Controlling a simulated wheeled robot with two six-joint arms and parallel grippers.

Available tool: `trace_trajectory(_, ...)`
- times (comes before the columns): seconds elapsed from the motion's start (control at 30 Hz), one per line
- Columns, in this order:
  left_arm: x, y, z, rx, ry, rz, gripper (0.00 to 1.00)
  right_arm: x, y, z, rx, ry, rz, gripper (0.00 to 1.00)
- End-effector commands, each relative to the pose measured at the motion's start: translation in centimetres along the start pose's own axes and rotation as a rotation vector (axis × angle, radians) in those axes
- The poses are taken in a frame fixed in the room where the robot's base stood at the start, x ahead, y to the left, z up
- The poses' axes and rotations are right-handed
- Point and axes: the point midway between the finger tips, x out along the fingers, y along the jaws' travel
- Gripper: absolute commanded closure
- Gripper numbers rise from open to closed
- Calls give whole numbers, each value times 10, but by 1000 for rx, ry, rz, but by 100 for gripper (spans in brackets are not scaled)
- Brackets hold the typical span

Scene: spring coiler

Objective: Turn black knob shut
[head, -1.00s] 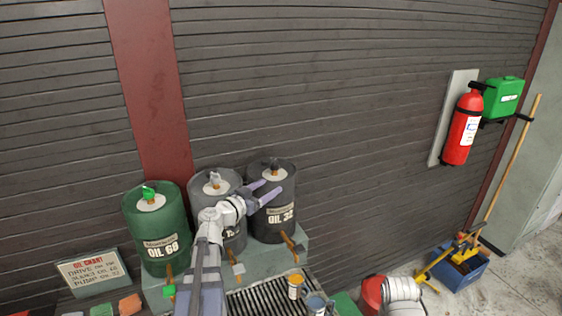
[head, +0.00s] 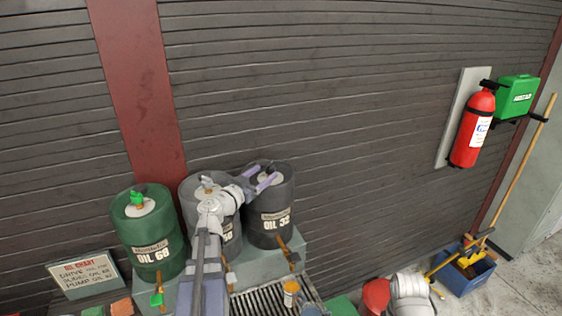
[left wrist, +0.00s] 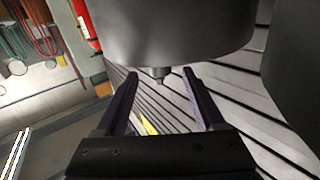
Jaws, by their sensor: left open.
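The black drum (head: 266,228) labelled OIL 32 is the rightmost of three drums on a grey-green stand. My left gripper (head: 266,173) is open over its lid, with lilac fingers reaching in from the left. The fingers partly cover the lid, and I cannot make out the black knob clearly in the head view. In the left wrist view a drum body (left wrist: 175,30) fills the top, and a small dark stub (left wrist: 160,74), apparently the knob, shows between the open fingers (left wrist: 160,84). I see no contact. My right gripper does not show.
A grey drum (head: 230,240) and a green drum (head: 148,238) with a green knob (head: 137,200) stand to the left. Wooden-handled taps hang at the front. A sign (head: 88,274) stands at lower left. A red extinguisher (head: 472,128) hangs on the right wall.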

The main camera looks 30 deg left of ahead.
Motion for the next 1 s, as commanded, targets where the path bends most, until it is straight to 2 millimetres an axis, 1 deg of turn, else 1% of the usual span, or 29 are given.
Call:
trace_trajectory(0.17, 1, -1, 0, 0, 1, -1, 30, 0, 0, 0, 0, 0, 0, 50)
trace_trajectory(0.27, 7, -1, 0, 0, 1, 0, 30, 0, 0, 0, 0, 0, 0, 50)
trace_trajectory(0.47, 30, -1, 0, 0, 1, 1, 30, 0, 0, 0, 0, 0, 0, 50)
trace_trajectory(0.6, 52, -2, 0, 0, 1, 2, 30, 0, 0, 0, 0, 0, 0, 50)
trace_trajectory(0.73, 70, -1, 0, 0, 1, 1, 30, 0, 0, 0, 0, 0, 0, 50)
trace_trajectory(0.83, 77, -1, 0, 0, 0, 0, 30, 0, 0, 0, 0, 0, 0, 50)
trace_trajectory(1.0, 78, 0, 0, 0, 0, -1, 30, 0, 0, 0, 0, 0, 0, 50)
